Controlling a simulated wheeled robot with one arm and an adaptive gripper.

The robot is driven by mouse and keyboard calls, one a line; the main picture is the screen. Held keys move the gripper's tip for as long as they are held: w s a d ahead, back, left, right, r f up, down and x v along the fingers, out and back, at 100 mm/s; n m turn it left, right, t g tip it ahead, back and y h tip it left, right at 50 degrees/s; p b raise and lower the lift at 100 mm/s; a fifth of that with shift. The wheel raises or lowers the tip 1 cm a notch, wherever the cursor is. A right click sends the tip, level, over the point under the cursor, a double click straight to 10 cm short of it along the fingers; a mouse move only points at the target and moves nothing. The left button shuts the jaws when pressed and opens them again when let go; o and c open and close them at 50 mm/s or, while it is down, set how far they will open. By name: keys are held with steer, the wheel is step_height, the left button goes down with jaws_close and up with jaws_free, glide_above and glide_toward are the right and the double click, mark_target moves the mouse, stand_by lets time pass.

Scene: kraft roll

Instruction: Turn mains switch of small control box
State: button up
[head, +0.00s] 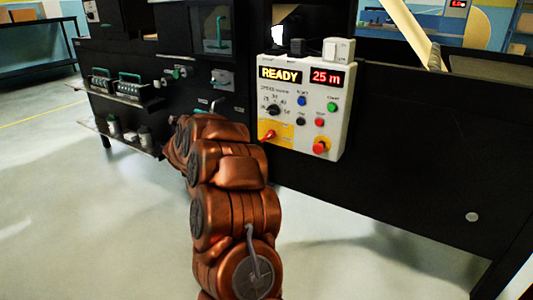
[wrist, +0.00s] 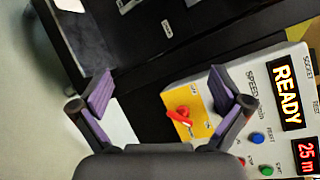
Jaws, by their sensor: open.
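The small control box (head: 329,96) is a light grey panel on the front of the dark machine. Its displays read READY and 25 m. The mains switch (head: 268,136) is a red handle on a yellow plate at the box's lower left. In the wrist view the red switch (wrist: 179,117) lies between and beyond my fingers, nearer the right one, and the box appears turned on its side. My gripper (wrist: 160,95) is open and empty, with purple pads apart. In the head view my copper arm reaches toward the box and the fingers cannot be made out.
A black speed knob (head: 272,109), several coloured buttons and a red emergency stop (head: 321,145) share the panel. The dark machine body (head: 420,150) extends to the right. Shelves with tools (head: 125,86) stand at the left. Pale floor (head: 90,220) is open in front.

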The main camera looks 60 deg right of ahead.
mark_target(265, 138)
steer(key=s+d+f+m+g+h+b, duration=0.4)
steer(key=s+d+f+m+g, duration=0.45)
steer(key=s+d, duration=0.35)
steer(key=shift+t, duration=0.25)
steer(key=shift+s+d+f+b, duration=0.15)
steer(key=shift+d+b, duration=0.3)
steer(key=shift+d, duration=1.7)
steer(key=shift+d+f+b, duration=0.15)
steer(key=shift+d+b, duration=0.3)
steer(key=shift+d, duration=1.65)
steer(key=shift+c, duration=0.2)
steer(key=c, duration=1)
steer(key=shift+a, duration=0.1)
steer(key=shift+c, duration=0.2)
